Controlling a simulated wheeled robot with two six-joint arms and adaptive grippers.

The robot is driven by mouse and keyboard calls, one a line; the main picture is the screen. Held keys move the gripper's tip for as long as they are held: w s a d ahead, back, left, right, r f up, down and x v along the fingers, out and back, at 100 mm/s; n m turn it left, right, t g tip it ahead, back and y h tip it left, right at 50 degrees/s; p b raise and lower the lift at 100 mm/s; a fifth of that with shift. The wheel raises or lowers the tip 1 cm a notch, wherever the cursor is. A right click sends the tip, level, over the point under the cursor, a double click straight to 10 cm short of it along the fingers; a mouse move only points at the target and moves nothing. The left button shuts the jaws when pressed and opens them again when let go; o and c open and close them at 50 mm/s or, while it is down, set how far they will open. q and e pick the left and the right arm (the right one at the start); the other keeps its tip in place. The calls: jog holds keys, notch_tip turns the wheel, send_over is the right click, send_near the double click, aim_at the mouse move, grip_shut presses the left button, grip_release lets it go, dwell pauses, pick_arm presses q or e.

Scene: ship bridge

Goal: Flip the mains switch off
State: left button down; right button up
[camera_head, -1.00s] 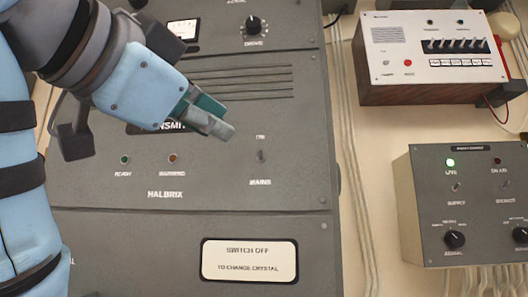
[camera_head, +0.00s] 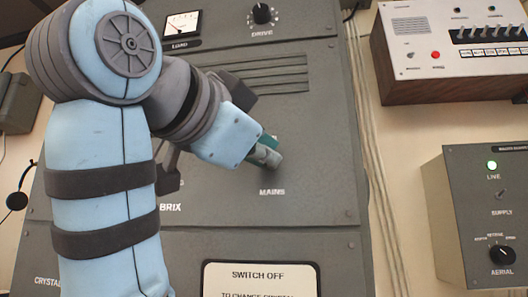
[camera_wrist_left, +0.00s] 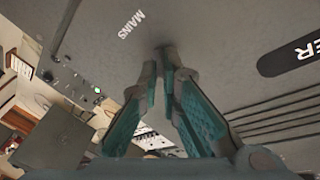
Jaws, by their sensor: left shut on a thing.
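The grey transmitter panel (camera_head: 330,205) carries the "MAINS" label (camera_head: 272,192), which also shows in the left wrist view (camera_wrist_left: 131,25). The mains switch sits just above this label and is hidden behind my fingertips, so I cannot see which way its lever points. My left gripper (camera_head: 273,160) reaches down to that spot from the upper left. In the left wrist view its teal-padded fingers (camera_wrist_left: 166,65) come together at the panel face, shut on the mains switch. My right gripper is not in view.
A "SWITCH OFF" placard (camera_head: 260,275) is below the switch. The drive knob (camera_head: 262,14) and load meter (camera_head: 183,23) are above. A grey box with a lit green lamp and aerial knob (camera_head: 502,253) stands at right, under a wood-sided switch unit (camera_head: 400,92). Cables run between.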

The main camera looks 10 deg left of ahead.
pick_arm(q)
jog(key=shift+f, duration=0.1)
jog(key=shift+f+m+t+h+b, duration=0.3)
jog(key=shift+m+t+h, duration=0.1)
jog(key=shift+t, duration=0.55)
jog(key=shift+f+m+t+h+b, duration=0.15)
jog(key=shift+f+m+t+h, duration=0.2)
jog(key=shift+t, duration=0.6)
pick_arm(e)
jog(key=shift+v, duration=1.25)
pick_arm(q)
jog(key=c, duration=2)
grip_release()
jog(key=shift+c, duration=0.2)
notch_tip(320, 180, up, 10)
jog(key=shift+a+f, duration=0.1)
jog(key=shift+f, duration=0.1)
jog(key=shift+r, duration=0.25)
